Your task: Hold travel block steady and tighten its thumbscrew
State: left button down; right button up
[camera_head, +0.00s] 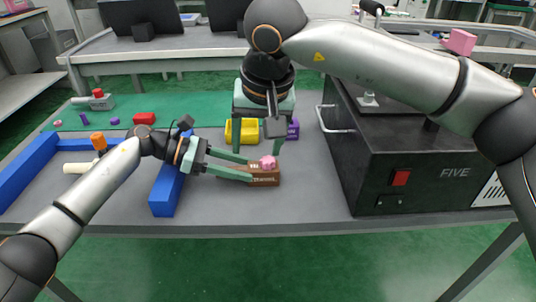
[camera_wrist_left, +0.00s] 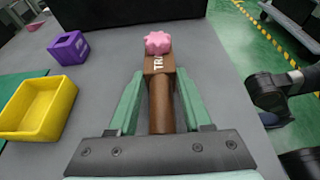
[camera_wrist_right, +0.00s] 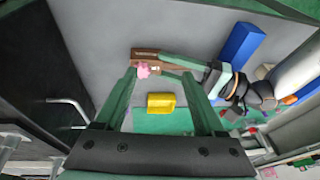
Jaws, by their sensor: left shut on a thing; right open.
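The brown travel block (camera_head: 264,181) stands on the grey table and carries white lettering. A pink thumbscrew (camera_head: 267,162) with a lobed head sits on its top; it also shows in the left wrist view (camera_wrist_left: 158,43). My left gripper (camera_head: 249,171) is shut on the brown block from the left, with a green finger along each side of its rounded part (camera_wrist_left: 161,105). My right gripper (camera_head: 257,146) is open and points down above the block, its fingers apart on either side of the thumbscrew. In the right wrist view the thumbscrew (camera_wrist_right: 143,70) shows beyond the fingertips.
A black machine marked FIVE (camera_head: 430,165) stands close on the right, with a handle on its side. A yellow bin (camera_head: 242,131) and a purple holder (camera_head: 293,129) are behind the block. Blue bars (camera_head: 167,188) lie to the left. The front table strip is clear.

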aim_at(268, 159)
jog(key=shift+t+h, duration=0.6)
jog(key=w+f, duration=0.2)
jog(key=w+d+f, duration=0.1)
jog(key=w+f, duration=0.1)
jog(key=f, duration=0.1)
jog(key=w+d+f, duration=0.1)
jog(key=w+f, duration=0.1)
jog(key=f, duration=0.1)
jog(key=shift+w+f, duration=0.25)
jog(key=shift+w, duration=0.1)
grip_shut()
